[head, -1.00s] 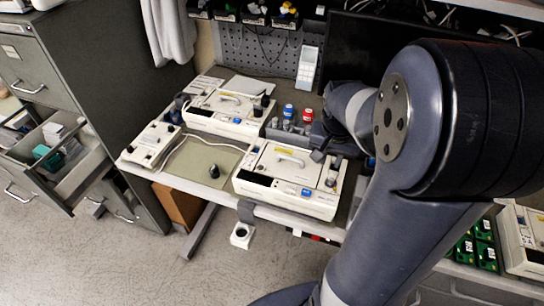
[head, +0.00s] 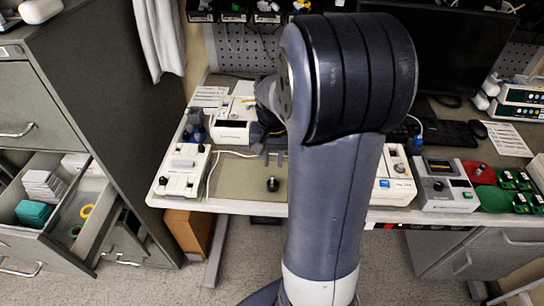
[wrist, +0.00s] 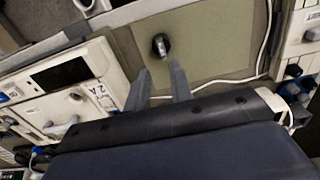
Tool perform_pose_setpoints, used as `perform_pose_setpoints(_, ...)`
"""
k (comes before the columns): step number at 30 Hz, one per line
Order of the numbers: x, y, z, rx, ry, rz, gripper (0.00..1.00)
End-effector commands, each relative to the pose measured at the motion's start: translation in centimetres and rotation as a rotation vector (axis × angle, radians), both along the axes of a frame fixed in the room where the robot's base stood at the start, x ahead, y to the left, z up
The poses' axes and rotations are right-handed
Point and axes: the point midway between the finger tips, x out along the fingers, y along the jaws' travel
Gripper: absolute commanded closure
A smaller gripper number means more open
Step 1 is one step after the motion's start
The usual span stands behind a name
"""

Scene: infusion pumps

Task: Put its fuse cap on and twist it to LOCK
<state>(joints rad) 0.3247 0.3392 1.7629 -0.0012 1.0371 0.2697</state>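A small black cap-like part, likely the fuse cap (head: 272,184), stands on the green mat (head: 245,190); it also shows in the wrist view (wrist: 160,44). My gripper (head: 273,158) is open and empty at the far side of the mat. In the wrist view its fingertips (wrist: 160,70) point towards the cap, apart from it. A white pump with a "2 A" label (wrist: 88,112) is left in the wrist view. In the head view my arm hides most of the pump (head: 393,183) right of the mat. I cannot make out an open fuse holder.
Another white pump (head: 231,131) stands behind the mat, partly hidden by my arm. A narrow white unit (head: 183,172) with a cable lies left. A grey tester (head: 443,185) and a red mat (head: 478,171) are right. The mat around the cap is clear.

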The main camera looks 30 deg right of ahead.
Motion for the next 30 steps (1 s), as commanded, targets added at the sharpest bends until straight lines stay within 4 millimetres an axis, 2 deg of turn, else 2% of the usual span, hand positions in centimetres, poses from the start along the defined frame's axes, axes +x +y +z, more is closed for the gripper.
perform_pose_setpoints(8, 0.0, 0.0, -1.3, 0.002, 0.002, 0.0, 0.78)
perform_pose_setpoints(22, 0.0, 0.0, -7.0, 0.002, 0.002, 0.0, 0.78)
perform_pose_setpoints(30, 0.0, 0.0, -7.6, 0.002, 0.002, 0.0, 0.78)
